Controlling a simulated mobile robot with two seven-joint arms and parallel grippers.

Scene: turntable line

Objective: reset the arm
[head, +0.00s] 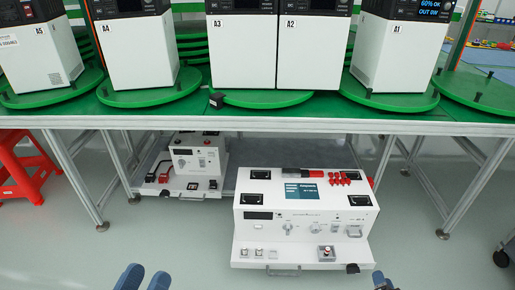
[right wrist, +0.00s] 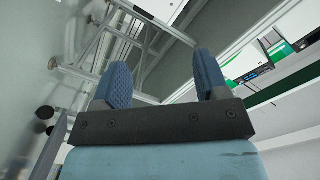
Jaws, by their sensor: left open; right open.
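My left gripper (head: 145,279) shows at the bottom edge of the head view, left of the white test unit. Its two blue fingertips are apart, with nothing between them. My right gripper (head: 383,281) barely shows at the bottom edge, right of that unit. In the right wrist view, the right gripper (right wrist: 163,82) has its two blue ribbed fingers spread and empty. Most of both arms is out of view. Neither gripper touches anything that I can see.
A green-topped bench (head: 330,120) with metal legs carries green turntables (head: 150,92) and white units (head: 241,52). A white test unit (head: 305,225) stands below in front, another (head: 196,160) behind it. A red stool (head: 22,165) stands at left.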

